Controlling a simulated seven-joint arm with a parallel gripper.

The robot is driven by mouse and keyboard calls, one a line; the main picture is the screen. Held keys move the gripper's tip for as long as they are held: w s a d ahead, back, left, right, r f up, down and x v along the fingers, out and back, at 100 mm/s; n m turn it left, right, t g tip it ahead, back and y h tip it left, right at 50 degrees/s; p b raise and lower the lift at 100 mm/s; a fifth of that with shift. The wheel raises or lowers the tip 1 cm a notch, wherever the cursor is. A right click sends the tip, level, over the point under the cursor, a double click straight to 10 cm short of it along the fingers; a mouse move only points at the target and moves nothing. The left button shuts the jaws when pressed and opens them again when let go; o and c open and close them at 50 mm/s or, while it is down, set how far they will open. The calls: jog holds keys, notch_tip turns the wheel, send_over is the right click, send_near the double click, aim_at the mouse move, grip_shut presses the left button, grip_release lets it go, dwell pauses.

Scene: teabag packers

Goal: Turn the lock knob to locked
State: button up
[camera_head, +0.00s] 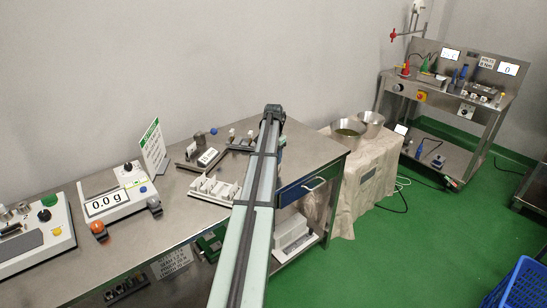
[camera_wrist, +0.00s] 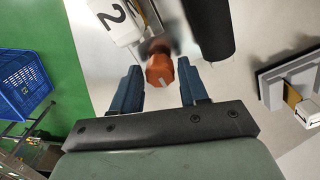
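An orange-red knob (camera_wrist: 160,70) with a pale mark on its front face shows in the wrist view, in line with the gap between my fingers. My gripper (camera_wrist: 160,82) is open, with one dark blue finger on either side of the knob and visible space at both sides. I cannot tell how deep the knob sits between the fingertips. No locked or unlocked wording is readable. In the head view an orange knob (camera_head: 98,229) stands at the front left of the scale (camera_head: 117,196); I cannot tell if it is the same one. My gripper is not discernible in the head view.
In the wrist view a black cylinder (camera_wrist: 210,28) stands close beyond the right finger, and a white part marked 2 (camera_wrist: 115,18) is at upper left. A grey block (camera_wrist: 285,80) lies at right. The steel table (camera_head: 150,238) holds several fixtures (camera_head: 213,190).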

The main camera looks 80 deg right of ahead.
jog(key=shift+r, duration=0.1)
notch_tip(320, 180, up, 14)
dwell(0.6)
jog(key=shift+f, duration=0.2)
